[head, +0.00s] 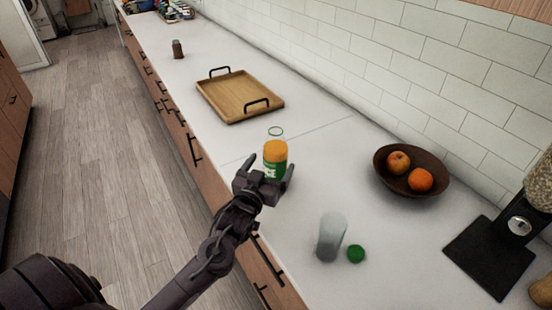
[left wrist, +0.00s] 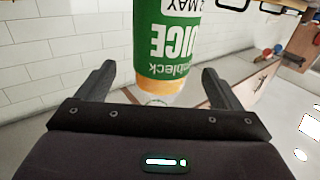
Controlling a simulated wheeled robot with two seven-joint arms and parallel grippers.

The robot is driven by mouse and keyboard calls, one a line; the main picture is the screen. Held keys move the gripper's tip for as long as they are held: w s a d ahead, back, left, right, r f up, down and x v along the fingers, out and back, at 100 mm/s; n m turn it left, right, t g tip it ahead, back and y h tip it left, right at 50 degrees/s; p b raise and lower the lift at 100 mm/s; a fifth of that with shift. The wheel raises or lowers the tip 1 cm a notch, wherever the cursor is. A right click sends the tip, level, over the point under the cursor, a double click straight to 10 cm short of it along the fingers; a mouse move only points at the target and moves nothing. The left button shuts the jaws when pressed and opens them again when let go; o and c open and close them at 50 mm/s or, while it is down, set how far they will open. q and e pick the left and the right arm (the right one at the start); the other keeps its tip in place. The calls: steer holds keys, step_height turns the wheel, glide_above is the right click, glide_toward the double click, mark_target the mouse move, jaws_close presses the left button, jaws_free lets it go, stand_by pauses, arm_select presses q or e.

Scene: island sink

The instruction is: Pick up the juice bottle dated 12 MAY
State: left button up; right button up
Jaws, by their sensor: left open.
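A juice bottle (head: 275,155) with an orange body and a green label stands on the counter. In the left wrist view the bottle (left wrist: 167,45) shows a label with "JUICE" and, at the top edge, part of a date with "MAY"; a 2 seems to stand by it and the rest is cut off. My left gripper (head: 270,165) is open, with one finger on each side of the bottle in the head view. In the left wrist view the open fingers (left wrist: 158,72) flank the bottle's lower part in the picture, with gaps beside it. My right gripper is not in view.
A clear grey cup (head: 331,237) and a green cap (head: 356,254) are in front on the right. A wooden tray (head: 240,95) is farther back; a fruit bowl (head: 440,187) and black appliance (head: 490,258) are right.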

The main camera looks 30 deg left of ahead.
mark_target(271, 163)
arm_select(q)
steer(key=w, duration=0.2)
steer(key=w+p, duration=0.1)
steer(key=shift+a+r, duration=0.25)
steer(key=shift+w+a+f, duration=0.1)
steer(key=shift+w+f, duration=0.1)
steer(key=shift+w, duration=0.55)
steer(key=c, duration=1.1)
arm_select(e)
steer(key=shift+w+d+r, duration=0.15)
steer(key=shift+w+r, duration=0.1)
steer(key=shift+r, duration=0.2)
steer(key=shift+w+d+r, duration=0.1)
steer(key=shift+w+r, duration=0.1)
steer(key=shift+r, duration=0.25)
